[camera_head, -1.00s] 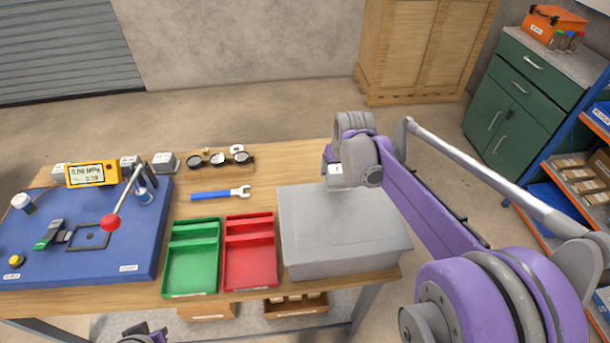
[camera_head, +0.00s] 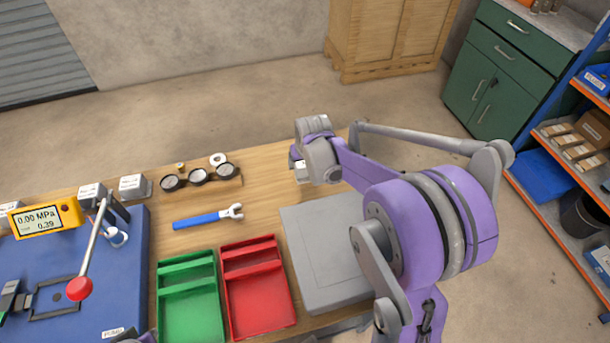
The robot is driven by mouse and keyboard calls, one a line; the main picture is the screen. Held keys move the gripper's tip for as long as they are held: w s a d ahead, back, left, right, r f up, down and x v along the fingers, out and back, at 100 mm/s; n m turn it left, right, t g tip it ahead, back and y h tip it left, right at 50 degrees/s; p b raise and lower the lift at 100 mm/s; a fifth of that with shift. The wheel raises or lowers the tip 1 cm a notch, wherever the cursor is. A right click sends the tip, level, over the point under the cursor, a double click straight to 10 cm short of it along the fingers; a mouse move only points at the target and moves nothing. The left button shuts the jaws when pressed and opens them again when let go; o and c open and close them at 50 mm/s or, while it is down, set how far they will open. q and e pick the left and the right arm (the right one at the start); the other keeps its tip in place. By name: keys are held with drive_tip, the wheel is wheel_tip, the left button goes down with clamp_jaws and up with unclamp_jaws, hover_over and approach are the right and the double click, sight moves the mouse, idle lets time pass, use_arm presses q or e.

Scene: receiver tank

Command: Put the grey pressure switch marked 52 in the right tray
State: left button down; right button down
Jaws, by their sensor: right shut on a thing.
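My right gripper (camera_head: 299,168) is shut on a small grey block with a pale face (camera_head: 301,174), above the table's back right, behind the grey box. The block is mostly hidden by the gripper, and I cannot read its marking. Two grey blocks with pale labelled tops (camera_head: 133,187) (camera_head: 91,194) stand at the back of the blue board; their marks are too small to read. The red tray (camera_head: 264,317) is the right one of two trays and is empty. The green tray (camera_head: 190,327) stands left of it, also empty. Only a sliver of my left arm shows at the bottom edge.
The grey box (camera_head: 322,245) stands right of the red tray, under my right arm. A blue-handled wrench (camera_head: 205,217) and a rack of dark round gauges (camera_head: 199,177) lie behind the trays. The blue board (camera_head: 125,270) carries a red-knobbed lever (camera_head: 80,288) and a yellow meter (camera_head: 41,219).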

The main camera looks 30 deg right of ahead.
sight(303, 171)
drive_tip(key=shift+w+f, duration=0.1)
drive_tip(key=shift+f, duration=2.05)
drive_tip(key=shift+f+b, duration=0.25)
drive_tip(key=shift+b, duration=0.1)
unclamp_jaws()
drive_tip(key=shift+r, duration=0.1)
drive_tip(key=shift+r, duration=0.1)
